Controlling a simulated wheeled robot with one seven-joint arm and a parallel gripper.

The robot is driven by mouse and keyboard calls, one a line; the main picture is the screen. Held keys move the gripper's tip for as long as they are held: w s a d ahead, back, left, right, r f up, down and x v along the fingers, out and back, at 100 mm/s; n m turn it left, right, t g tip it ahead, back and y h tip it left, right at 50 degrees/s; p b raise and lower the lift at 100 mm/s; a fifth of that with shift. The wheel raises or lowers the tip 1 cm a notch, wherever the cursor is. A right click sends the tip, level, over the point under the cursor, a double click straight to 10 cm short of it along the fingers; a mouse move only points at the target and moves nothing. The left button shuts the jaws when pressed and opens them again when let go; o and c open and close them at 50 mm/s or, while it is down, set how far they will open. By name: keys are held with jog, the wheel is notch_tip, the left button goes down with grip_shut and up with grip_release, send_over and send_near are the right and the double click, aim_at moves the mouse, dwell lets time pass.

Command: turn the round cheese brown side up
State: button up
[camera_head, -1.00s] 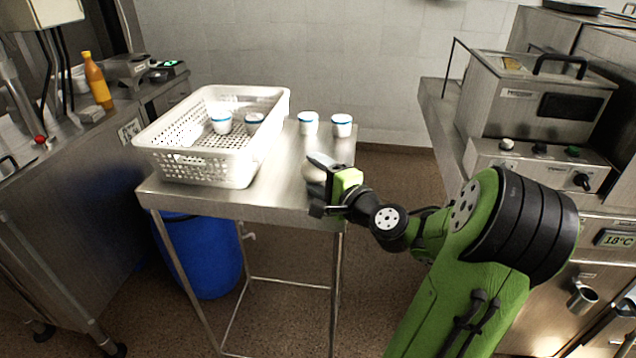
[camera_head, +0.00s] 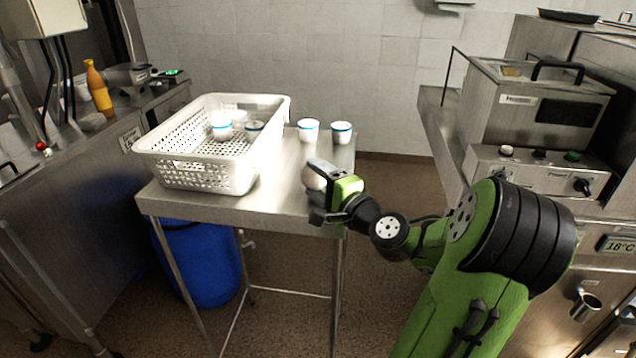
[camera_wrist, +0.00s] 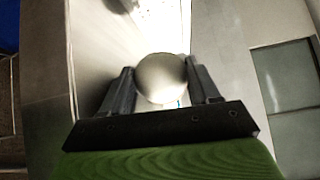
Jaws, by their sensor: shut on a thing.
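The round cheese (camera_wrist: 161,77) is a pale, cream-coloured disc between the two dark fingers of my gripper (camera_wrist: 162,88) in the wrist view. In the head view, my gripper (camera_head: 316,190) is at the front right of the steel table (camera_head: 240,208), and the pale cheese (camera_head: 312,179) shows partly between its fingers. My gripper is shut on the cheese. The face seen in the wrist view is pale; no brown side shows. I cannot tell whether the cheese touches the table.
A white perforated basket (camera_head: 200,176) stands on the left of the table with white cups inside. A blue barrel (camera_head: 207,262) is under the table. A steel machine (camera_head: 535,105) stands at the right.

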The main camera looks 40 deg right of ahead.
notch_tip(320, 180, down, 2)
jog(key=shift+s+f+g, duration=0.15)
jog(key=shift+g, duration=0.15)
jog(key=o, duration=1.2)
jog(key=shift+c, duration=0.2)
jog(key=shift+s+f, duration=0.1)
jog(key=shift+s, duration=0.2)
jog(key=s+a+r+b, duration=0.2)
jog(key=s, duration=1.2)
jog(key=shift+s+r+t, duration=0.3)
jog(key=shift+s+t, duration=0.1)
